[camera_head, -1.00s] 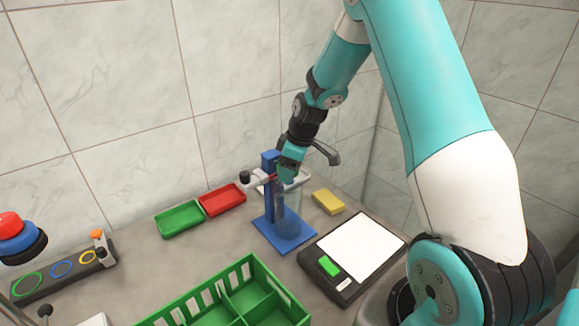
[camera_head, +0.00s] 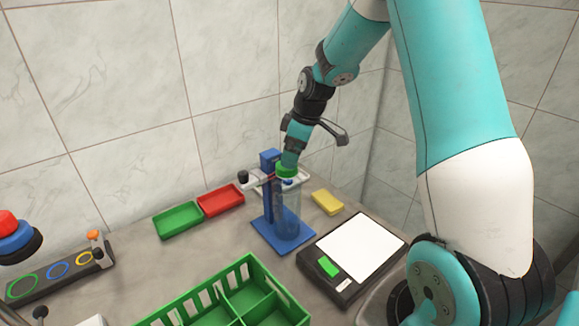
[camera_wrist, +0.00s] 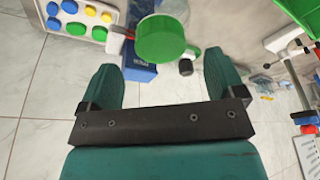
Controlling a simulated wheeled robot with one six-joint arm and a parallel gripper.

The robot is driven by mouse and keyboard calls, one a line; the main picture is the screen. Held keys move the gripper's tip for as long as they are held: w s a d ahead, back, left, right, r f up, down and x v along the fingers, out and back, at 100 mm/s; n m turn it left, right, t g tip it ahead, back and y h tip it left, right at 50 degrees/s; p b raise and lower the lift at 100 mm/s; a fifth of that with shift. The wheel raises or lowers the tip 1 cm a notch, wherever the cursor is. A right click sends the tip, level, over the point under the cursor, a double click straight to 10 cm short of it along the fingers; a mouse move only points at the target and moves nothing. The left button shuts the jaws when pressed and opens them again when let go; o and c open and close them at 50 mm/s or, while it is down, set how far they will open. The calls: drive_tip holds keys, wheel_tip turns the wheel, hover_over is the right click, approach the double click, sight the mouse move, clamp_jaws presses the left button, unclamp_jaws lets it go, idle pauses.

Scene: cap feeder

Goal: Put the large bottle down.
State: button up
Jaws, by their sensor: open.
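The large bottle (camera_head: 288,215) is clear and bluish, with a green cap (camera_head: 287,171). It stands upright on the blue base of a stand (camera_head: 270,235), beside the stand's blue post. My gripper (camera_head: 291,155) is just above the cap, pointing down. In the wrist view the green cap (camera_wrist: 162,40) lies beyond and between the spread fingers of my gripper (camera_wrist: 162,68), with nothing held between them. The cap hides most of the bottle in that view.
A white arm with a black knob (camera_head: 243,177) juts from the stand. Green (camera_head: 178,221) and red (camera_head: 221,200) trays lie left. A yellow block (camera_head: 327,202) and a scale (camera_head: 350,252) lie right. A green divided crate (camera_head: 255,270) stands in front.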

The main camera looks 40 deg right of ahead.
drive_tip(key=a+v, duration=0.1)
drive_tip(key=v, duration=0.5)
drive_tip(key=s+a+r+y, duration=0.1)
drive_tip(key=s+a+r, duration=0.1)
drive_tip(key=s+a, duration=0.35)
drive_tip(key=s+a+r, duration=0.2)
drive_tip(key=s+a, duration=0.1)
drive_tip(key=a, duration=0.6)
drive_tip(key=s+a+g, duration=0.1)
drive_tip(key=s+a, duration=0.4)
drive_tip(key=s, duration=0.4)
drive_tip(key=s+a+m+g+y, duration=0.1)
drive_tip(key=s+a, duration=0.4)
drive_tip(key=s, duration=0.4)
drive_tip(key=shift+a+r+b, duration=0.3)
drive_tip(key=shift+r+b, duration=0.05)
drive_tip(key=shift+b, duration=0.05)
drive_tip(key=shift+w, duration=0.1)
